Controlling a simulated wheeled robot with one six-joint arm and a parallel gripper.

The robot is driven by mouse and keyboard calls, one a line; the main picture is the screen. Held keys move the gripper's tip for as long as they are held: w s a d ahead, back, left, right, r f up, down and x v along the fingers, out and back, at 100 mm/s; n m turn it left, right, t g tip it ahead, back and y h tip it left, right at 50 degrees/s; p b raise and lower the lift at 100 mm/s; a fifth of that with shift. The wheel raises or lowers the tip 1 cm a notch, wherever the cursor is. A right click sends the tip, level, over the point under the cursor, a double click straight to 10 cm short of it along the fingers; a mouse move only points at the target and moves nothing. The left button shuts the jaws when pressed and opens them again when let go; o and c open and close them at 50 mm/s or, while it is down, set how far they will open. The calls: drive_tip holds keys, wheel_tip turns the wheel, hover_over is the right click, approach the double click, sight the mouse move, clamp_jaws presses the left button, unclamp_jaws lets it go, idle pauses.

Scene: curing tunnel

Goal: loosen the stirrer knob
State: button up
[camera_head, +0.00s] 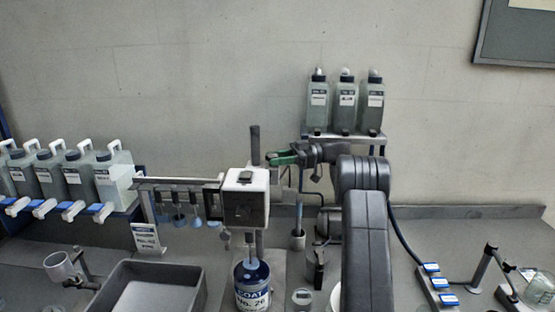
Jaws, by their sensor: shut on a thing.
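The stirrer (245,210) is a white-topped, dark-fronted box on an upright dark post (255,147). Its shaft goes down toward an open can (252,298) of blue paint labelled "COAT No. 26". My gripper (275,158) has green fingers and reaches in from the right, just right of the post and above the box. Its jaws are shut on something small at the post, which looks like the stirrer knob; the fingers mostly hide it.
A grey bin (190,275) stands at front left. Several jugs (113,180) line a rack at left. Three bottles (345,105) stand on a shelf behind my arm. Small tools (197,212) hang from a rail left of the stirrer. Blue-topped blocks (438,284) and a glass jar (540,292) are at right.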

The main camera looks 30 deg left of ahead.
drive_tip(key=shift+n, duration=0.3)
drive_tip(key=o, duration=1)
wheel_tip(320, 180, up, 10)
drive_tip(key=shift+r+b, duration=0.1)
drive_tip(key=shift+b, duration=0.4)
